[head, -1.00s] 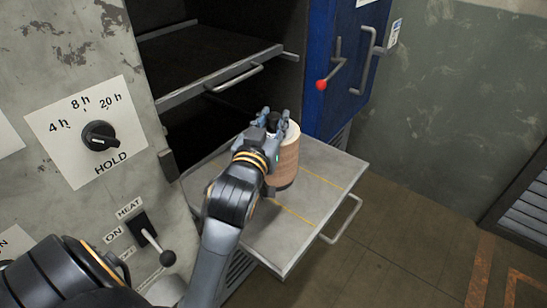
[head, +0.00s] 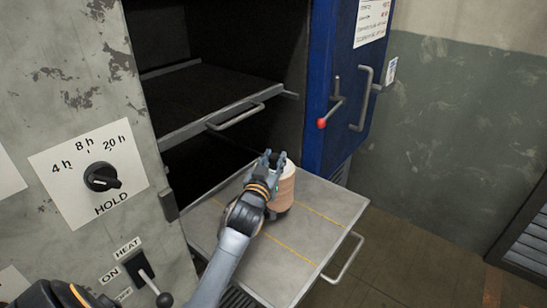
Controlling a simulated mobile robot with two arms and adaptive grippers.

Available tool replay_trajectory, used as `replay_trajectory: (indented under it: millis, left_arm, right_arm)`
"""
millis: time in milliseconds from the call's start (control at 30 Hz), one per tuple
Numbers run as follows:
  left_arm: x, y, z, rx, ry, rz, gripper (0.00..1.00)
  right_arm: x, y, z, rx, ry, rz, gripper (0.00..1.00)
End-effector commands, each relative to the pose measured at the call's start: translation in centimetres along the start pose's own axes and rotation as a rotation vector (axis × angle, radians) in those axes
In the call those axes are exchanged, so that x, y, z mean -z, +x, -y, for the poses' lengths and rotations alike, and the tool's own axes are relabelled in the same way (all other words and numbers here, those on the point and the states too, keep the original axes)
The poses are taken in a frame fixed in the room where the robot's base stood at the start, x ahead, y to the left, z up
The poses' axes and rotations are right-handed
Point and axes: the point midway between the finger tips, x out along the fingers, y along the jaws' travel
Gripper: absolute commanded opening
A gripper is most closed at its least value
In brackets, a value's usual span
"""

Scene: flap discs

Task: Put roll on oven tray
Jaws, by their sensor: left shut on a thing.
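The roll (head: 284,190) is a short, pale brown cylinder with a light top and a dark base. It stands upright on the pulled-out lower oven tray (head: 328,204), a grey plate with yellow lines and a front handle. My left gripper (head: 271,160) is at the roll's top, shut on it, and hides part of its top and left side. Whether the roll's base bears fully on the tray is hard to tell. My right gripper is not in view.
An upper tray (head: 200,100) with a handle sits inside the dark oven. The blue door (head: 345,75) stands open at the right. A dial (head: 102,177) and a heat lever (head: 150,280) are on the oven's left panel. The tray's right part is clear.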

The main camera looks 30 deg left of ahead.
Motion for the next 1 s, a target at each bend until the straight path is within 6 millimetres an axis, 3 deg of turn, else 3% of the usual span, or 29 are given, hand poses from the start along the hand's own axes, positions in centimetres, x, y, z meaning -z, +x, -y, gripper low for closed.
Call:
replay_trajectory:
  millis: [33,333,700,733,800,833,1000]
  left_arm:
    - [0.4,0.2,0.1,-0.001,0.001,-0.016,0.0]
    - [-2.7,0.5,0.2,0.0,0.001,-0.014,0.0]
    - [-3.0,0.4,0.1,-0.001,0.001,-0.016,0.0]
    - [-3.7,0.4,0.2,0.001,0.001,0.0,0.33]
    - [-3.7,0.4,0.2,0.001,0.001,0.0,0.47]
    - [-3.7,0.4,0.2,0.001,0.001,0.0,0.52]
    - [-3.7,0.4,0.2,0.001,0.001,0.0,0.52]
  right_arm:
    - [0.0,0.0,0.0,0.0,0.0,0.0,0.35]
    - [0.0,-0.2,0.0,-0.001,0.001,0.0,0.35]
    - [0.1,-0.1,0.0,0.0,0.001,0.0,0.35]
    - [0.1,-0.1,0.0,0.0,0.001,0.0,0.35]
    - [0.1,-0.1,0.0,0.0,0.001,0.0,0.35]
    - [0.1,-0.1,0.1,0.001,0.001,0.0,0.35]
    - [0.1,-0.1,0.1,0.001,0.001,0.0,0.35]
